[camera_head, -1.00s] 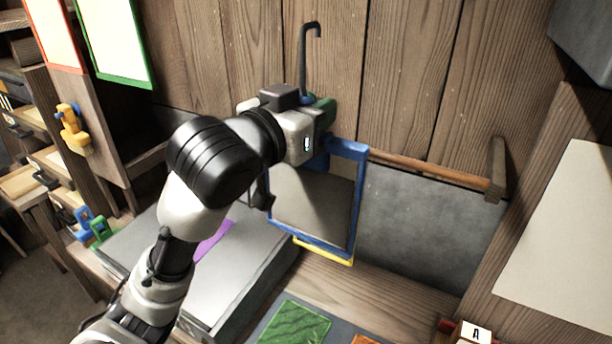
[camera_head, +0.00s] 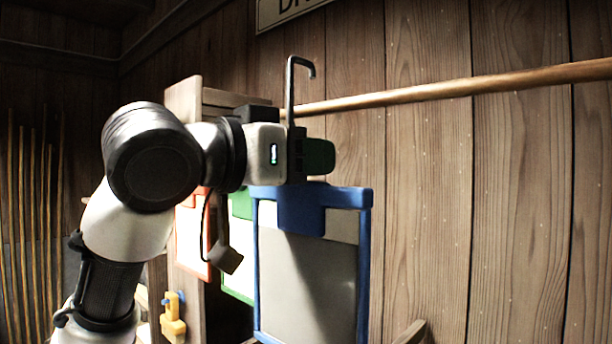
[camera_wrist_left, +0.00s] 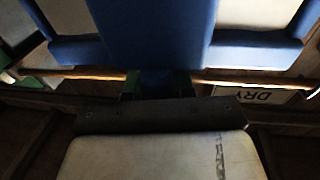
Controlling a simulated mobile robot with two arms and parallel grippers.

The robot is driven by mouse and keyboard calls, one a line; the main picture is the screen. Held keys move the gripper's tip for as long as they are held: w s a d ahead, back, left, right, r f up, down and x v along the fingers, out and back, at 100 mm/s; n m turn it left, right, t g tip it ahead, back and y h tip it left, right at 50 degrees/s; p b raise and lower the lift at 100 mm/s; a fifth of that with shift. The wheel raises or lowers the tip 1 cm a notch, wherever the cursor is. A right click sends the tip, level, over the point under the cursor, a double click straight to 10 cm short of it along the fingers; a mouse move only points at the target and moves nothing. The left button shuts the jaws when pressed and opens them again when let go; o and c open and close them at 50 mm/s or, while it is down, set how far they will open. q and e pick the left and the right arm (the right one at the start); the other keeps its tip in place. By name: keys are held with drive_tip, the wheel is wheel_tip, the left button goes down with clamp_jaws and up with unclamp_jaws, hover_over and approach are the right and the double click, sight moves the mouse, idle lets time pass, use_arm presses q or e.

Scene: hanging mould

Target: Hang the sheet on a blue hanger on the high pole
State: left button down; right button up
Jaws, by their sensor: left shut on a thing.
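My left gripper (camera_head: 312,160) is shut on the blue hanger (camera_head: 301,212), gripping it near its top. A grey sheet (camera_head: 308,285) hangs in the blue frame of the hanger, below the gripper. The hanger's metal hook (camera_head: 291,90) rises above the gripper with its bent tip at the top. In the head view the hook overlaps the left part of the high wooden pole (camera_head: 450,90); I cannot tell whether they touch. The left wrist view shows the blue hanger (camera_wrist_left: 155,35) close up and the pole (camera_wrist_left: 230,78) across the picture. The right gripper does not show.
Behind the hanger, a red-framed sheet (camera_head: 190,240) and a green-framed sheet (camera_head: 239,250) hang at the left. A yellow clamp-like thing (camera_head: 173,318) is below them. A sign (camera_head: 285,10) is on the plank wall above. The wall right of the hanger is clear below the pole.

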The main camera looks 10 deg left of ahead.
use_arm(q)
drive_tip(key=w+d+f+p, duration=0.1)
drive_tip(key=w+d, duration=0.4)
drive_tip(key=w, duration=0.2)
drive_tip(key=shift+f+p, duration=0.3)
drive_tip(key=shift+f, duration=0.05)
idle(0.4)
drive_tip(key=shift+d, duration=0.1)
drive_tip(key=c, duration=0.9)
unclamp_jaws()
drive_tip(key=shift+o, duration=0.2)
